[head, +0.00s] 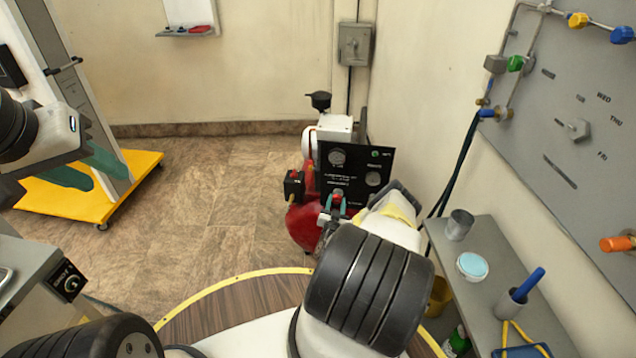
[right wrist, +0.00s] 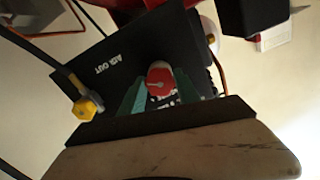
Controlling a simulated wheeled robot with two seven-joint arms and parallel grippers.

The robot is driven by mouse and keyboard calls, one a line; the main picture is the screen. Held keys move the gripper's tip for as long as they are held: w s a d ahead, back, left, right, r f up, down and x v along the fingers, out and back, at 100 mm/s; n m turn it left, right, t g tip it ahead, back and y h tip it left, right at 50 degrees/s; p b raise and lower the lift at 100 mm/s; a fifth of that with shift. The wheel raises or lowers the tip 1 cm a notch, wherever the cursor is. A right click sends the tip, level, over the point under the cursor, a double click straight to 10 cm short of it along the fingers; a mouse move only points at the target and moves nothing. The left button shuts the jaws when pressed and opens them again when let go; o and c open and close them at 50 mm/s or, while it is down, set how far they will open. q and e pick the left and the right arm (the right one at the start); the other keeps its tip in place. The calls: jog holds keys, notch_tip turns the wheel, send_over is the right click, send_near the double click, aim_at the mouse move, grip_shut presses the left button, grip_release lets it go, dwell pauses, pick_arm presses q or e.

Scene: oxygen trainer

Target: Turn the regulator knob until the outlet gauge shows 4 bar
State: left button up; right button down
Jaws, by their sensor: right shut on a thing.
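The regulator knob is red and shows between my right fingers in the right wrist view (right wrist: 158,76), with a pale mark on its face. It sits low on the black panel (head: 354,176) of the red-tanked unit. The panel has two round gauges, one upper left (head: 337,157) and one at right (head: 372,178). Their needles and labels are too small to read, so I cannot tell which is the outlet gauge. My right gripper (head: 338,198) is shut on the knob, its teal fingers on either side (right wrist: 158,88). My left gripper (head: 108,182) is open and empty, far left.
A yellow-based stand (head: 130,185) is behind my left gripper. A grey shelf (head: 490,250) at right holds a metal cup (head: 459,224), a blue-topped tin (head: 472,266) and a holder with a blue handle (head: 524,286). A yellow fitting (right wrist: 88,108) sits left of the knob. The middle floor is clear.

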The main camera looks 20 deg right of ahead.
jog(key=m, duration=0.5)
jog(key=shift+m, duration=0.3)
dwell(0.4)
jog(key=c, duration=0.9)
grip_release()
jog(key=v, duration=0.8)
jog(key=shift+d, duration=0.1)
